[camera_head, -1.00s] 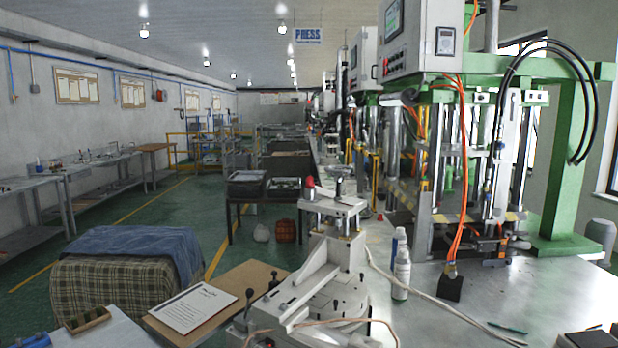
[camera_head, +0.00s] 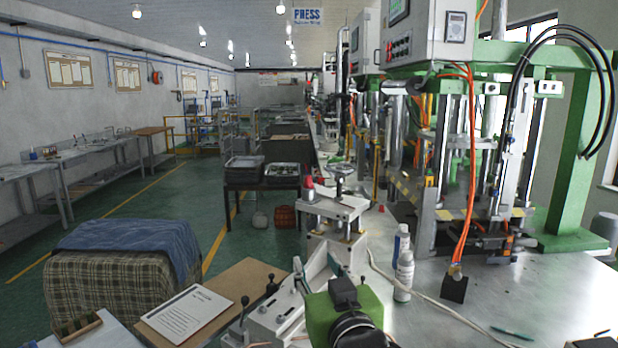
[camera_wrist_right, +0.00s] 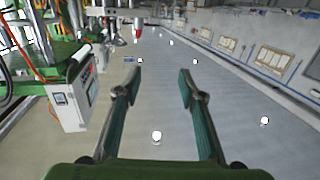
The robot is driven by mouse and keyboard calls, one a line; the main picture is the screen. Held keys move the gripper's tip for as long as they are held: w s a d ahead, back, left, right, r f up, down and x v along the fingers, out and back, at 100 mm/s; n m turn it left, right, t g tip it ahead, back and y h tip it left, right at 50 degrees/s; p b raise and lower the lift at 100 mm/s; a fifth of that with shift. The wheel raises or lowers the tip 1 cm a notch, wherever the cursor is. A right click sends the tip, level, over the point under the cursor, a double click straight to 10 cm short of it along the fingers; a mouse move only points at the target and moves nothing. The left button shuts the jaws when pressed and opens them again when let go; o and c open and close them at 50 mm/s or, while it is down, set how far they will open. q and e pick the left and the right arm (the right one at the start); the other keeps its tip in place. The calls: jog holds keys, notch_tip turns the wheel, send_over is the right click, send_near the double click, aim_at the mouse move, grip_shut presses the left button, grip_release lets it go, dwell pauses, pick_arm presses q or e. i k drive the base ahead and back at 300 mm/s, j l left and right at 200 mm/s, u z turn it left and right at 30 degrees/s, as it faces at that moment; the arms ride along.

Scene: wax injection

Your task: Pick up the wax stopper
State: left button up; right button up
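I cannot identify the wax stopper for certain. A small red-topped part (camera_head: 308,189) stands at the left end of the clamping fixture (camera_head: 334,207) in the head view, and a tiny red piece (camera_head: 381,208) lies on the bench behind it. My right gripper (camera_head: 318,268) is at the bottom centre of the head view, in front of the fixture, its green body hiding part of the white machine base. In the right wrist view my right gripper (camera_wrist_right: 160,75) has its two fingers wide apart with nothing between them. My left gripper is not in view.
White bottles (camera_head: 403,276) stand just right of my right gripper, with a cable running past them. A black block (camera_head: 454,288) and the green press (camera_head: 570,160) are farther right. The metal bench (camera_head: 480,310) is mostly clear at front right.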

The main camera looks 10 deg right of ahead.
aim_at(308, 183)
jog(key=i+l, duration=0.15)
jog(key=i, duration=0.25)
jog(key=i+l, duration=0.15)
jog(key=i, duration=0.2)
jog(key=i+l, duration=0.15)
jog(key=i, duration=0.25)
